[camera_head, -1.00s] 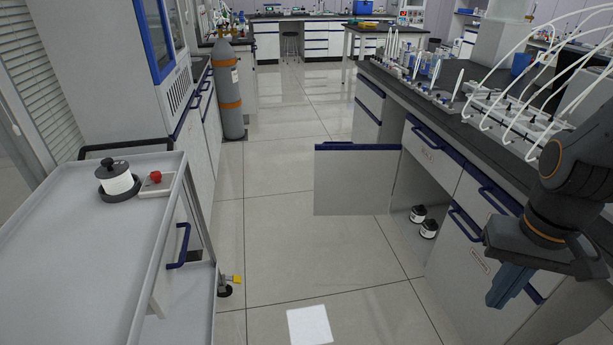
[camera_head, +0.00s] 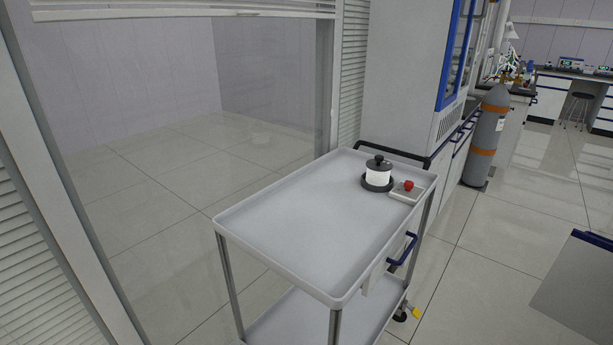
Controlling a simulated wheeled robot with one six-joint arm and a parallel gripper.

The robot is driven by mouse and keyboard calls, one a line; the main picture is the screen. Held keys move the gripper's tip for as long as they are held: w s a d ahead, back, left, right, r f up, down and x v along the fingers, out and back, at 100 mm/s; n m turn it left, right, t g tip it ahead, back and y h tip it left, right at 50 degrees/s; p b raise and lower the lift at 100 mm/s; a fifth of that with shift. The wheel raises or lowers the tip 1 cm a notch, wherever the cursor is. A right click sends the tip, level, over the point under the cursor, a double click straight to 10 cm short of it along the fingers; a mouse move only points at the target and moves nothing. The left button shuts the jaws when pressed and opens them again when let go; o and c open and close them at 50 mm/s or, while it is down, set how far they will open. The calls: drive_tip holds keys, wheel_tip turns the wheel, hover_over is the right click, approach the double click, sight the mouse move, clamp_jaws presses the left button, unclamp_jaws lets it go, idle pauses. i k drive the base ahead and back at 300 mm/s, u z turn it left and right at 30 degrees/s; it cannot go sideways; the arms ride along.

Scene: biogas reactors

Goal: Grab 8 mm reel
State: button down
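I cannot tell for certain whether an 8 mm reel is in view; no size marking is readable. A round white item with a black knobbed top (camera_head: 378,168) stands on a black round base at the far right end of the trolley (camera_head: 290,215). A small pale tray or plate (camera_head: 399,194) with a red object (camera_head: 408,185) lies beside it. My gripper is not in view now.
A tall grey gas cylinder (camera_head: 485,140) stands behind, beside white cabinets. Tiled floor lies clear between.

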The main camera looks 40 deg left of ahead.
sight(378, 170)
drive_tip(key=u, duration=1.5)
drive_tip(key=k, duration=0.3)
drive_tip(key=z, duration=0.9)
drive_tip(key=i, duration=2.45)
drive_tip(key=u, duration=0.45)
